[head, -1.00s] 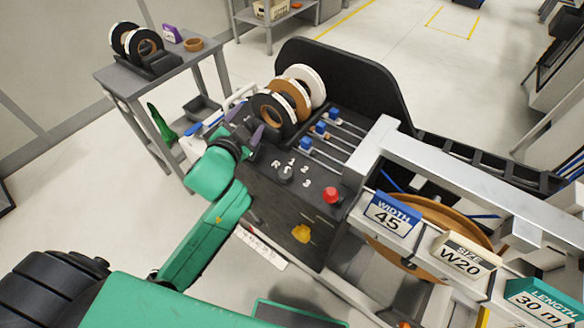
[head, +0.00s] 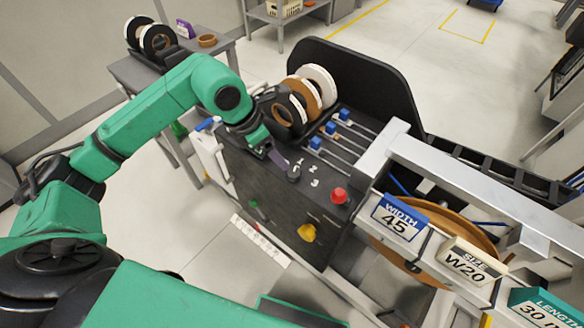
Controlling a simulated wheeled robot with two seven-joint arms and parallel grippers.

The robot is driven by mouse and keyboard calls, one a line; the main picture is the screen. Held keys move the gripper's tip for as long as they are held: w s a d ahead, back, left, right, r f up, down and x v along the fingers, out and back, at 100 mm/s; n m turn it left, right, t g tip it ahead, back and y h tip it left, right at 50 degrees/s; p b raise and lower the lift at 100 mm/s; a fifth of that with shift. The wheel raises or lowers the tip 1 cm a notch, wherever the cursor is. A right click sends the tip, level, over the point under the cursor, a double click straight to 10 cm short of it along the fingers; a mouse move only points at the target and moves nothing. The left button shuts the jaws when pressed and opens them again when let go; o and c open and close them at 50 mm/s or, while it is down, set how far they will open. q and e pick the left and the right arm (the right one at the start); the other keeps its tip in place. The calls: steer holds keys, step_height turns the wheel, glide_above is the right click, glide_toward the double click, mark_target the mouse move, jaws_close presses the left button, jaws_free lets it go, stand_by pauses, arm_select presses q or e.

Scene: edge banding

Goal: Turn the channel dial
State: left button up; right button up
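The channel dial (head: 293,173) is a small dark round knob on the sloped dark front panel of the machine. The marks 1, 2 and 3 show at its right side; the R mark is hidden behind my gripper. My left gripper (head: 279,160) comes down from the upper left, with a purple finger pad showing just beside the dial's upper left edge. I cannot tell whether it touches the dial or how far apart its fingers are. My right gripper is not in view.
A side table (head: 140,75) with more rolls is behind my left arm.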

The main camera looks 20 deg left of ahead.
mark_target(294, 172)
arm_select(q)
steer(key=p+x, duration=0.1)
steer(key=x, duration=1)
steer(key=shift+w+d+f+p, duration=0.1)
steer(key=shift+d+f+p, duration=0.1)
steer(key=shift+f+p, duration=0.15)
steer(key=shift+r, duration=0.1)
jaws_close()
